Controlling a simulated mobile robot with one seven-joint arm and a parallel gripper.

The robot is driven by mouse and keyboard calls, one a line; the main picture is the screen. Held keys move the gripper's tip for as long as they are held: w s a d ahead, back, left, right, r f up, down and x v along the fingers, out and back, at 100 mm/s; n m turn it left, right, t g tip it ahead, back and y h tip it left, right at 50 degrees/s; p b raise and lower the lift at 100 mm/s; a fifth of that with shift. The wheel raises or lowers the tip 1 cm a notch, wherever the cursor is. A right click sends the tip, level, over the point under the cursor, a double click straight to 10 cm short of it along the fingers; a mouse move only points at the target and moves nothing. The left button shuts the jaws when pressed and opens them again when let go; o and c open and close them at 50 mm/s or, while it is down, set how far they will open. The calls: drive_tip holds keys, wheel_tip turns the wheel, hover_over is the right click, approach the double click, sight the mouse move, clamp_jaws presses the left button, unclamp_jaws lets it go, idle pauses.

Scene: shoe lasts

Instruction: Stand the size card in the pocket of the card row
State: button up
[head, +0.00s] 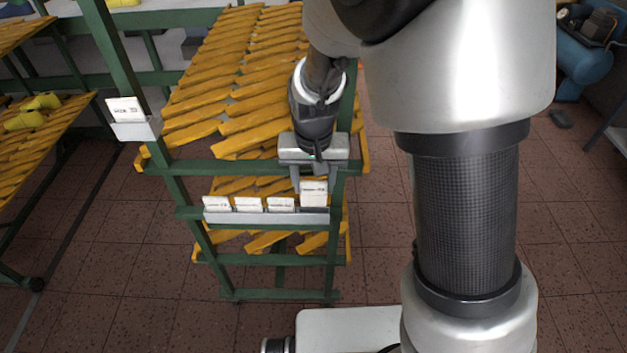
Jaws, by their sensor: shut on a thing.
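The size card (313,196) is a small white card with dark print, upright at the right end of the card row. My gripper (314,183) points down and is shut on the card's upper part. The card row (268,217) is a grey strip of pockets across the front of the green rack. The held card stands higher than the other cards in the row. Its lower edge meets the strip's top edge in this view; I cannot tell whether it is inside the pocket or just behind or above it.
Several white cards (246,204) stand in the row left of the held card. Another card (125,109) sits in a separate holder (136,129) on the left green post. Yellow slats (236,92) fill the rack behind. The tiled floor in front is clear.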

sight(313, 196)
drive_tip(key=shift+f, duration=0.65)
idle(1.5)
drive_tip(key=shift+f+b, duration=0.6)
drive_tip(key=shift+b, duration=0.05)
drive_tip(key=shift+f, duration=0.15)
drive_tip(key=shift+f+b, duration=0.45)
drive_tip(key=shift+f, duration=0.05)
drive_tip(key=shift+f, duration=0.2)
idle(0.5)
drive_tip(key=shift+f+b, duration=0.45)
drive_tip(key=o, duration=1.4)
drive_tip(key=shift+s, duration=0.1)
drive_tip(key=shift+o, duration=0.2)
